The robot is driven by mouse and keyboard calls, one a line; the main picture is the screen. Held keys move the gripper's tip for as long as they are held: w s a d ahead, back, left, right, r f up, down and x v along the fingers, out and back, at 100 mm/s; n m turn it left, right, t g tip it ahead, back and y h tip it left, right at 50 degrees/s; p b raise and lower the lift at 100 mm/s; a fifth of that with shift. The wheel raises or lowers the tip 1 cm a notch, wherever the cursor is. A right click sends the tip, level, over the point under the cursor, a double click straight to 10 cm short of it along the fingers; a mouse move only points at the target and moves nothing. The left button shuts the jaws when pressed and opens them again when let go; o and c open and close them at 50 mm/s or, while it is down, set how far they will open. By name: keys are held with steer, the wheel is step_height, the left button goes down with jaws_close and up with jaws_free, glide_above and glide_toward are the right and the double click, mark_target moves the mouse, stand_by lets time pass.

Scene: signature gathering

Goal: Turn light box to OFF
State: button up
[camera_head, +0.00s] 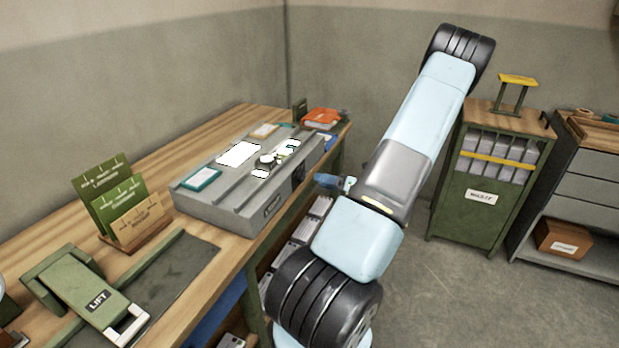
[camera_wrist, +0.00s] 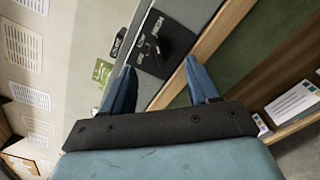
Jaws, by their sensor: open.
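The light box (camera_head: 225,207) is a long grey case on the wooden bench, with bright white areas on its top. Its side bears a dark panel (camera_head: 298,172). In the wrist view the grey case (camera_wrist: 85,35) carries a black plate (camera_wrist: 178,30) with a dark switch or knob (camera_wrist: 153,45) and small labels beside it; I cannot read its setting. My gripper (camera_wrist: 158,80) is open and empty, its blue fingers pointing toward the plate, apparently apart from it. In the head view my gripper (camera_head: 335,182) is small, beside the case's right end, partly hidden by my arm.
The wooden bench (camera_head: 222,238) runs along the wall. A green card rack (camera_head: 125,215) and a green press marked LIFT (camera_head: 90,295) stand at the near left. An orange book (camera_head: 321,118) lies at the far end. A green cabinet (camera_head: 480,205) stands right; floor between is clear.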

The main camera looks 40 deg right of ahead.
mark_target(302, 177)
steer(key=x, duration=0.6)
steer(key=shift+c, duration=0.2)
steer(key=c, duration=0.9)
steer(key=shift+d, duration=0.1)
steer(key=shift+c, duration=0.2)
